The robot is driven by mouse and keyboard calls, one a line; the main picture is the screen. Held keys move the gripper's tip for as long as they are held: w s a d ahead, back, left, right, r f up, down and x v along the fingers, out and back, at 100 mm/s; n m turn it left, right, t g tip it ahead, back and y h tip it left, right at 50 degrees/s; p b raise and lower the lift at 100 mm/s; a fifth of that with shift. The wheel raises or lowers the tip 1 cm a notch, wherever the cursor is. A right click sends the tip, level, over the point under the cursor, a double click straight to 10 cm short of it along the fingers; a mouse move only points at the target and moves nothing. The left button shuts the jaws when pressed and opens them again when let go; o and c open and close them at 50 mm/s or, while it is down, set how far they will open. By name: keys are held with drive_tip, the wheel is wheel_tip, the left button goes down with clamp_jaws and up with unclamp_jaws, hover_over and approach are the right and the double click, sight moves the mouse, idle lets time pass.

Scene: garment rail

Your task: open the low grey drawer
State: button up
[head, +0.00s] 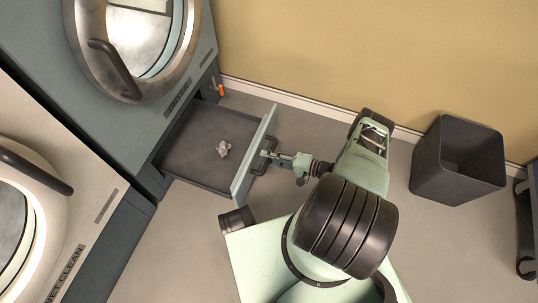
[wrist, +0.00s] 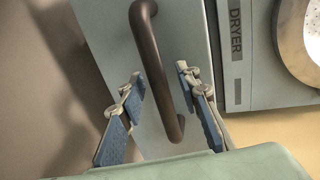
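The low grey drawer (head: 195,140) under the dryer stands pulled out, with its pale green-grey front panel (head: 253,155) well away from the machine. A small crumpled grey lump (head: 224,149) lies inside it. A dark bar handle (head: 270,165) is on the outer face of the panel, and the handle shows large in the wrist view (wrist: 158,70). My gripper (head: 270,155) is at the handle. In the wrist view my gripper (wrist: 163,95) has its blue-padded fingers apart, one on each side of the bar, with gaps showing between the pads and the bar.
The dryer (head: 120,120) with its round door is above the drawer. A white machine (head: 75,190) stands at the left. A dark bin (head: 455,160) stands on the floor by the tan wall at the right. A small orange item (head: 221,90) is near the wall.

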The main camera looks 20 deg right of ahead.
drive_tip(key=shift+r, duration=0.55)
drive_tip(key=o, duration=1.3)
wheel_tip(320, 180, up, 9)
drive_tip(key=shift+w+f, duration=0.1)
drive_tip(key=shift+w, duration=0.05)
drive_tip(key=shift+r, duration=0.35)
drive_tip(key=shift+c, duration=1.3)
drive_tip(key=c, duration=1)
drive_tip(key=shift+f, duration=0.15)
drive_tip(key=shift+c, duration=0.2)
drive_tip(key=shift+f, duration=0.15)
